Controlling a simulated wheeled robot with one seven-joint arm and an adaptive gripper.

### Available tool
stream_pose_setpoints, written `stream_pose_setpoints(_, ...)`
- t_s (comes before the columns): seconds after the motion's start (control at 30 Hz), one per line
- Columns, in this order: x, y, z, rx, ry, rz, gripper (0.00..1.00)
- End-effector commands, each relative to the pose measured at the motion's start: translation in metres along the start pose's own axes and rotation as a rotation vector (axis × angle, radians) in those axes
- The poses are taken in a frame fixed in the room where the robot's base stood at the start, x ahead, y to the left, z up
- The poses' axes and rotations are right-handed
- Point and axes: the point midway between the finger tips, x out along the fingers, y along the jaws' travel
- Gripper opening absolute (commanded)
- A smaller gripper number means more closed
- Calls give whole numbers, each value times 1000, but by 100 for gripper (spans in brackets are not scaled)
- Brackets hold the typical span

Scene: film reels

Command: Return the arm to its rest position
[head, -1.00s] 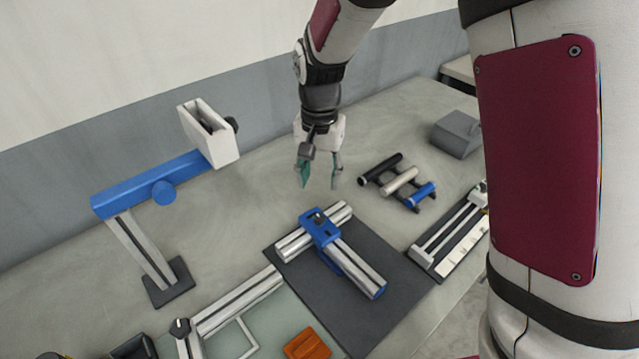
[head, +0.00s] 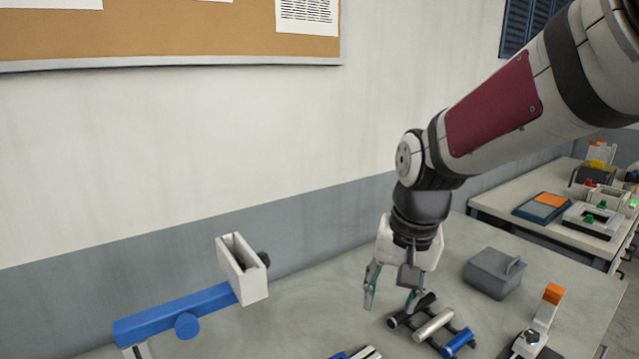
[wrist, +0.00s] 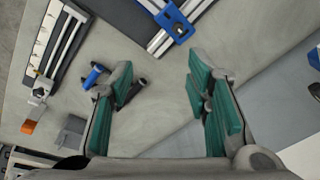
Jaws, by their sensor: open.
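My gripper (head: 392,296) hangs from my arm above the grey table, fingers pointing down. Its fingers are apart with nothing between them. In the head view it is just left of and partly in front of the rack of black, silver and blue cylinders (head: 433,324). In the wrist view my gripper's green-padded fingers (wrist: 168,85) stand wide apart over bare table. One finger there partly covers the cylinders, of which the blue one (wrist: 95,76) shows.
A blue arm stand with a white box head (head: 245,268) rises at left. A grey lidded box (head: 494,273) and an orange-topped device (head: 540,318) stand to the right. A second table (head: 500,207) with equipment is behind right. The wall with a corkboard (head: 170,35) is behind.

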Motion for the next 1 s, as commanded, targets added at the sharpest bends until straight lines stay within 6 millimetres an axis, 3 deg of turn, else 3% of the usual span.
stream_pose_setpoints(0.1,-35,22,18,-45,62,-23,44)
stream_pose_setpoints(0.4,-91,72,76,-175,217,-24,44)
stream_pose_setpoints(0.7,-107,101,120,-265,322,18,44)
stream_pose_setpoints(1.0,-108,104,125,-275,333,25,44)
